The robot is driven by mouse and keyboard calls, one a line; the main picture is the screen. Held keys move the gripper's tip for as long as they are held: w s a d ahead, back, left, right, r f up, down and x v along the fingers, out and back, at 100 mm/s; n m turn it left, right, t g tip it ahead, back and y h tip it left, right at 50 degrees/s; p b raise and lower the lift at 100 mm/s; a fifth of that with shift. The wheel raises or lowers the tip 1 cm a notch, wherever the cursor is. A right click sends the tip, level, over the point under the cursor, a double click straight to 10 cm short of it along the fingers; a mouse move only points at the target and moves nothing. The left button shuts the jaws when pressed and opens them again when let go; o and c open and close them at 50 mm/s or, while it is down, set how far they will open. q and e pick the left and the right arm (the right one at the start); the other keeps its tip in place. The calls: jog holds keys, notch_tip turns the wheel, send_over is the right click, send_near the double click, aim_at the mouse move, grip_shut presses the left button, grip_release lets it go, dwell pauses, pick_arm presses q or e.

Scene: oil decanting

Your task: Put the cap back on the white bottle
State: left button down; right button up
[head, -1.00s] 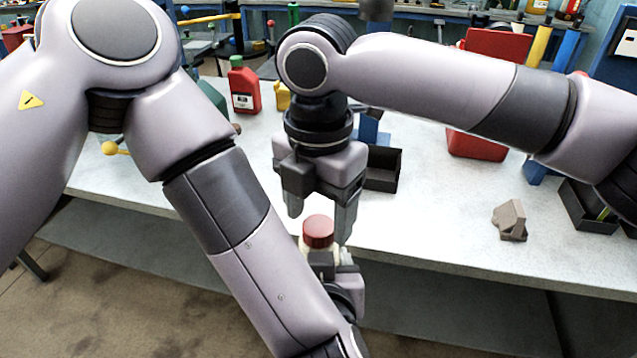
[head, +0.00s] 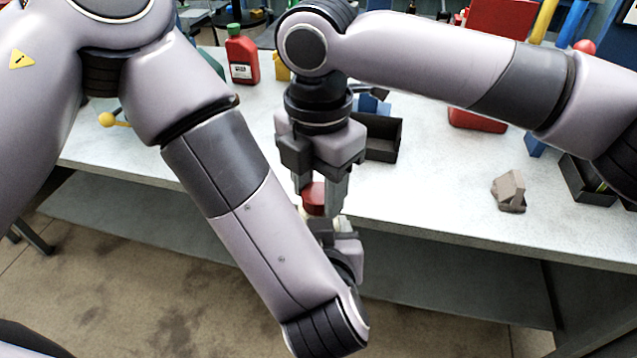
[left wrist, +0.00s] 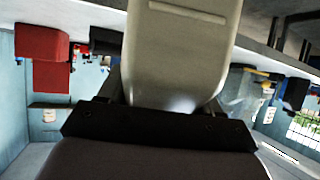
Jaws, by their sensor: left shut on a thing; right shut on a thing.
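The white bottle is mostly hidden behind my left arm in the head view; a little of its pale top (head: 338,222) shows. It fills the middle of the left wrist view (left wrist: 185,50). My left gripper (head: 340,242) is shut on the bottle beyond the bench's front edge. The red cap (head: 314,198) is at the bottle's top, between the fingers of my right gripper (head: 318,200). That gripper points down from above and is shut on the cap. I cannot tell whether the cap is fully seated, as the fingers and arm hide the joint.
The grey bench (head: 430,215) has free room at its front right. A black open bin (head: 383,150) stands behind my right gripper. A grey-brown block (head: 508,190) lies to the right. A red bottle (head: 241,58) stands at the back left.

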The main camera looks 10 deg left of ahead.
jog(key=m, duration=0.4)
jog(key=shift+m, duration=0.3)
jog(key=m, duration=0.5)
jog(key=shift+m, duration=0.3)
jog(key=o, duration=1.2)
jog(key=shift+r, duration=0.1)
jog(key=shift+r, duration=2.2)
jog(key=c, duration=0.3)
jog(key=shift+r+n, duration=1.2)
jog(key=shift+r, duration=0.5)
